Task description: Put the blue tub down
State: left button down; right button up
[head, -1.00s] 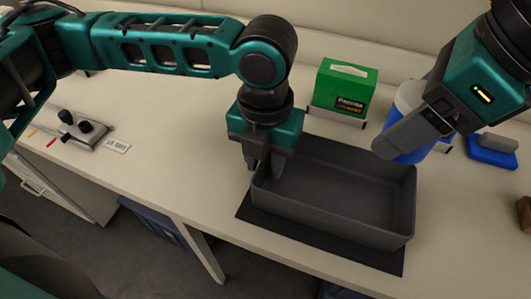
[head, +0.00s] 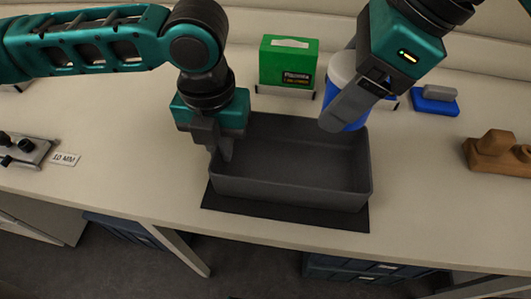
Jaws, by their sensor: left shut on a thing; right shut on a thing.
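The blue tub (head: 329,93) with a white top stands upright in the head view, by the back right corner of the grey bin. My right gripper (head: 336,118) is shut on it, its grey finger covering much of the tub's front. I cannot tell whether the tub's base touches the counter, as the bin's rim and the gripper hide it. My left gripper (head: 222,152) points down at the left end of the grey bin (head: 290,190) and is shut on its left wall.
The open, empty grey bin rests on a dark mat (head: 285,217) at the counter's front edge. A green box (head: 288,64) stands behind it. To the right are a blue block (head: 435,106) and a brown object (head: 495,155). Clear counter (head: 415,170) lies between.

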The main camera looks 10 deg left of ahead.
jog(key=shift+f+n, duration=0.3)
jog(key=shift+f, duration=0.1)
notch_tip(320, 180, down, 10)
jog(key=shift+r, duration=0.1)
jog(key=shift+f, duration=0.65)
jog(key=o, duration=1.1)
jog(key=v, duration=1.3)
jog(key=shift+w+r, duration=0.15)
jog(key=shift+r, duration=0.05)
